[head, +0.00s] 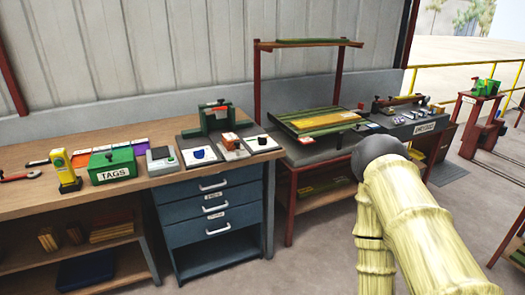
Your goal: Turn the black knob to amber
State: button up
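A small black knob (262,141) sits on a white plate at the right end of the wooden bench, on a dark sloped panel. It is too small here to tell which way it points, and no amber mark can be made out. A blue knob (199,154) sits on a similar plate to its left. An orange-brown block (229,139) stands between the two. My gripper is not in view. A thick yellow, bamboo-textured arm with a dark round joint fills the lower right, and no fingers show on it.
The wooden bench (30,213) also carries a green TAGS box (112,165), a yellow device (64,171) and a grey device (161,160). Blue drawers (212,212) stand below. A red-framed rack (258,85) stands to the right. Bare floor (305,265) lies in front.

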aim_at(261, 140)
jog(key=u, duration=0.8)
jog(key=i, duration=1.25)
jog(key=z, duration=0.65)
